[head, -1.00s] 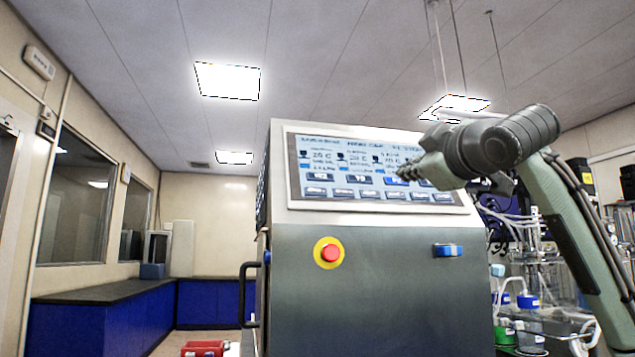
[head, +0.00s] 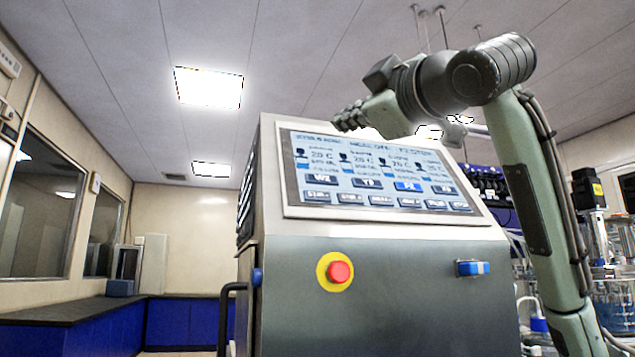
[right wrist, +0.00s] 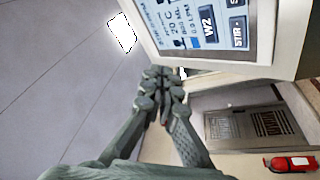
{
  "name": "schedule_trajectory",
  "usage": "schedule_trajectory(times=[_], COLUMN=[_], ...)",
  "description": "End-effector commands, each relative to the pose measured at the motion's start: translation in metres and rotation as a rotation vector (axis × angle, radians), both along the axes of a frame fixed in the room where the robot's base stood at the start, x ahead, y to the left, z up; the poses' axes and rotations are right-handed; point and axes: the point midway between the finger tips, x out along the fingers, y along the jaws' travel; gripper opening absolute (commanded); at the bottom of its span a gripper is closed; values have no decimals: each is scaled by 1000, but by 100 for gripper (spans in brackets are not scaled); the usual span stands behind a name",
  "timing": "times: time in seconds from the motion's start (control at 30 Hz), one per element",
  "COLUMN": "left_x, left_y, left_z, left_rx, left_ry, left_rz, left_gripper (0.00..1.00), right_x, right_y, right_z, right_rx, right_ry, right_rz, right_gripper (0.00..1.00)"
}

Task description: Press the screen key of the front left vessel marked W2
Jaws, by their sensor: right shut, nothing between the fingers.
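A touch screen (head: 380,170) is set in the sloped top of a steel cabinet. The key marked W2 (head: 321,181) is the leftmost dark key in the screen's upper key row, and it also shows large in the right wrist view (right wrist: 208,25). The third key in that row is bright blue. My right gripper (head: 343,120) is shut and empty, up at the screen's top edge, above W2 in the picture and apart from it. In the right wrist view its closed fingertips (right wrist: 160,76) show beside the screen frame. My left gripper is not in view.
Below the screen are a red stop button (head: 340,271) on a yellow ring and a blue switch (head: 473,268). A black handle (head: 228,310) stands at the cabinet's left side. Glassware (head: 612,285) stands at the right.

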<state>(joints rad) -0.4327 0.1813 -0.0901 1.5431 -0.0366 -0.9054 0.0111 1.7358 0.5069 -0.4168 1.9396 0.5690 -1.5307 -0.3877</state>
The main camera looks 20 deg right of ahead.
Motion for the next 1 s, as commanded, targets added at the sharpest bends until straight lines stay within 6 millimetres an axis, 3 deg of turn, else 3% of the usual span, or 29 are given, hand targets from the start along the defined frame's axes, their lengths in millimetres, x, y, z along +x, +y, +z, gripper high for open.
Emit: schedule_trajectory(times=[0.1, 0.27, 0.47, 0.6, 0.77, 1.0], left_x=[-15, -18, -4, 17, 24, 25], left_y=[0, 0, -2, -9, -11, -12], left_z=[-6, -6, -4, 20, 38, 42], left_rx=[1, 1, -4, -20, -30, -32], left_ry=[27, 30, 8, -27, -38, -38], left_rz=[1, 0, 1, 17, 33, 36], left_gripper=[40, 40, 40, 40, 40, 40], right_x=[0, 5, 25, 41, 55, 73], right_y=[0, 0, 1, 1, 2, 2], right_z=[0, -3, -17, -27, -34, -43], right_rx=[0, 0, 0, 1, 2, 1], right_ry=[0, 2, 6, 4, 3, 1], right_rz=[0, -1, -1, 1, 0, 1], right_gripper=[0, 0, 0, 0, 0, 0])
